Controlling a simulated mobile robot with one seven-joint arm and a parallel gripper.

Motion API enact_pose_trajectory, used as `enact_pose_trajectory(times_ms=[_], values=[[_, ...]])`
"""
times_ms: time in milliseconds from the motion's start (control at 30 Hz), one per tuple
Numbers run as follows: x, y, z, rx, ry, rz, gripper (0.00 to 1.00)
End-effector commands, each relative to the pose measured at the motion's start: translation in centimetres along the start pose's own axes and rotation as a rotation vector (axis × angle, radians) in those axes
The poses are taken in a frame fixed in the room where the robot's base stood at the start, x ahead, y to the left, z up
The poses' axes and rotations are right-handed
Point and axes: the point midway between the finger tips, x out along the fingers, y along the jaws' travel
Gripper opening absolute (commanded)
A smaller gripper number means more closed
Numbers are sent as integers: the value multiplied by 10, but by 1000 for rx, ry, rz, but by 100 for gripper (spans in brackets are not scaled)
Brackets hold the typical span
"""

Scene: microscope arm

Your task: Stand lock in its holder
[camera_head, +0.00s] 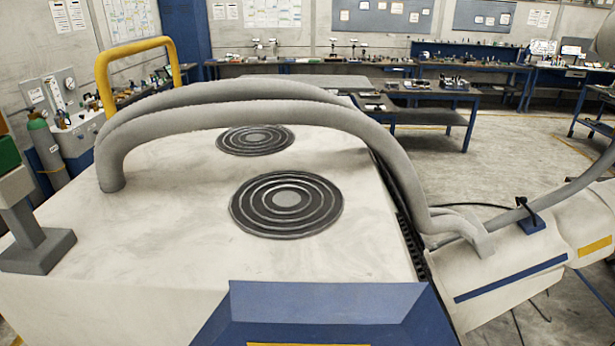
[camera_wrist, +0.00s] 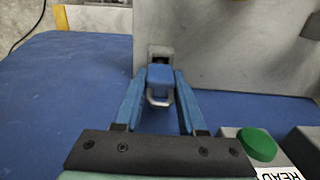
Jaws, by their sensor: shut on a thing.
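In the wrist view, my gripper (camera_wrist: 160,80) is shut on a small blue lock (camera_wrist: 160,76). The lock sits between the tips of my blue fingers, and its light metal shackle (camera_wrist: 158,100) shows on the near side. Just beyond the lock, a small grey fitting with a dark opening (camera_wrist: 160,51) stands against a pale panel. It may be the holder; the lock covers its lower part, and I cannot tell whether the two touch. My gripper, the lock and the holder cannot be made out in the head view.
A blue surface (camera_wrist: 60,85) lies below the gripper in the wrist view. The pale panel (camera_wrist: 230,50) rises behind the lock. A green button (camera_wrist: 257,145) on a grey box is close at the lower right. In the head view, workbenches (camera_head: 440,95) line the back.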

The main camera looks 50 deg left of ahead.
Motion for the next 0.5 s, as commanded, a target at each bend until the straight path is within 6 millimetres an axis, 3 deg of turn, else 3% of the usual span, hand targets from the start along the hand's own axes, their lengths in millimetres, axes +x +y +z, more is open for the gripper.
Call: enact_pose_trajectory(times_ms=[500], values=[[14, 0, 0, 0, 0, 0, 0]])
